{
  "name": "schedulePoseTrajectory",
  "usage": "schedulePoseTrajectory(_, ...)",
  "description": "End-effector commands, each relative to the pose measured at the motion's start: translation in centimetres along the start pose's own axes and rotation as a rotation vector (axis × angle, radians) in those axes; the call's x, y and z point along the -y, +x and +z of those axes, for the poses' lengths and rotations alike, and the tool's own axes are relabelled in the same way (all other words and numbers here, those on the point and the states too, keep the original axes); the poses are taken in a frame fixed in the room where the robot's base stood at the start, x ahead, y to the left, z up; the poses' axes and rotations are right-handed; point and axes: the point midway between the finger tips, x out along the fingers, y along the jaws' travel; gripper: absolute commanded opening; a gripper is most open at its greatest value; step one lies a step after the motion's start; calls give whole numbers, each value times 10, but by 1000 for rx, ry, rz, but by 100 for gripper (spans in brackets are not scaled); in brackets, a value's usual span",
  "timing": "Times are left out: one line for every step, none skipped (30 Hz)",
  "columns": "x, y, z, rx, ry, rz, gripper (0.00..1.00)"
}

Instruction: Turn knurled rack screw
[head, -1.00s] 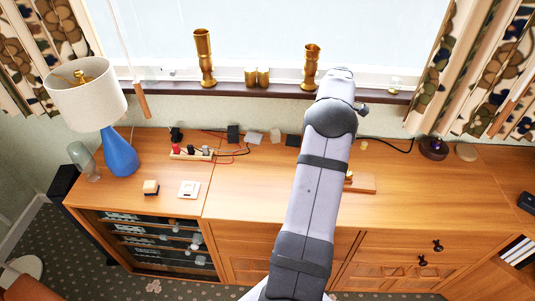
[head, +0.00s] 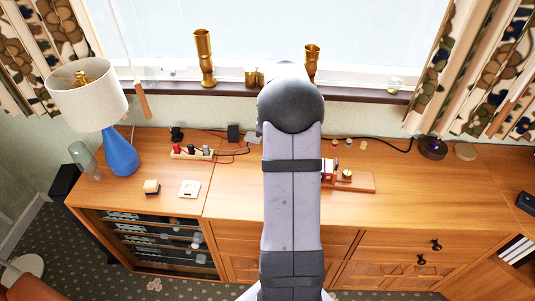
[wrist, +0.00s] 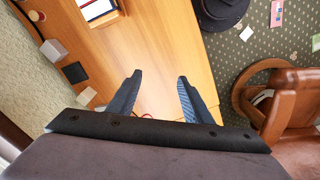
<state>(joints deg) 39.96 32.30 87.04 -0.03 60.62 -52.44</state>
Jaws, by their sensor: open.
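The equipment rack (head: 150,228) sits in the open bay at the left of the wooden cabinet, with dark units stacked in it and small pale shapes along its right side. The knurled screw is too small to make out. My gripper (wrist: 160,76) shows in the wrist view, its two blue-grey fingers well apart with nothing between them. Bare wooden top (wrist: 160,65) lies beyond the fingers. In the head view my arm hides the gripper. The rack is not recognisable in the wrist view.
A blue lamp (head: 121,152), a glass (head: 80,155), a power strip (head: 190,154) and a white switch plate (head: 189,189) stand on the cabinet's left. A wooden board (head: 356,181) lies right of my arm. A brown chair (wrist: 295,105) shows in the wrist view.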

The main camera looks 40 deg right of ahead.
Motion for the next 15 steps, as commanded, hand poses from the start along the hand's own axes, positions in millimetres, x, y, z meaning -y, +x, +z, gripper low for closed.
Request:
schedulePoseTrajectory(7, -2, -2, 0, 2, 0, 45)
schedulePoseTrajectory(10, -2, -4, 0, 3, 0, 45)
schedulePoseTrajectory(14, -3, -5, 0, 6, 0, 45)
schedulePoseTrajectory(17, -3, -6, 1, 8, -1, 45)
schedulePoseTrajectory(19, -3, -6, 1, 10, 0, 45)
schedulePoseTrajectory(22, -4, -7, 0, 12, 0, 45)
schedulePoseTrajectory(24, -4, -8, 0, 13, 0, 45)
schedulePoseTrajectory(25, -4, -8, 0, 14, 0, 45)
schedulePoseTrajectory(27, -4, -9, 0, 15, 0, 45)
schedulePoseTrajectory(28, -4, -9, 0, 16, 0, 45)
schedulePoseTrajectory(28, -4, -9, 0, 17, 0, 45)
schedulePoseTrajectory(29, -4, -10, 0, 18, 0, 45)
schedulePoseTrajectory(30, -4, -10, 0, 18, 0, 45)
schedulePoseTrajectory(30, -4, -10, 0, 19, 0, 45)
schedulePoseTrajectory(30, -4, -10, 0, 19, 0, 45)
